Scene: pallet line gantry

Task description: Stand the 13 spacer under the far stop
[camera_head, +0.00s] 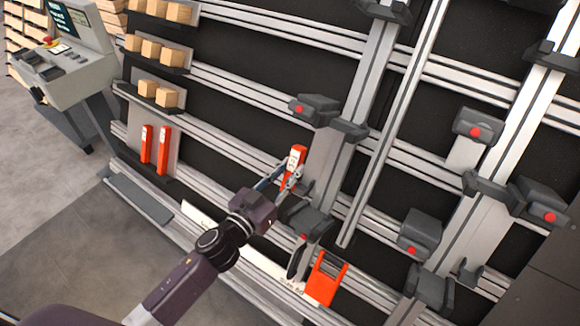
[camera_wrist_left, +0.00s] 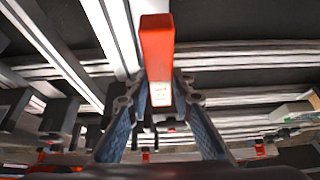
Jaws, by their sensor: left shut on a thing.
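My left gripper (camera_head: 288,178) is shut on a red-orange spacer (camera_head: 296,157), held upright in front of the gantry rails. In the left wrist view the spacer (camera_wrist_left: 157,48) stands between the two fingers (camera_wrist_left: 158,100), with a white label whose print I cannot read. A dark grey stop with a red dot (camera_head: 314,110) is just above the spacer in the head view, and the two look apart. Another dark stop (camera_head: 306,222) is below, partly behind the gripper. Which stop is the far one I cannot tell for sure. My right gripper is not in view.
Two more red spacers (camera_head: 155,148) stand in a rack at the left, below shelves of wooden blocks (camera_head: 160,92). An orange frame-like piece (camera_head: 326,278) is at the bottom. More stops (camera_head: 474,126) sit on a right-hand upright. A control console (camera_head: 72,62) is at upper left.

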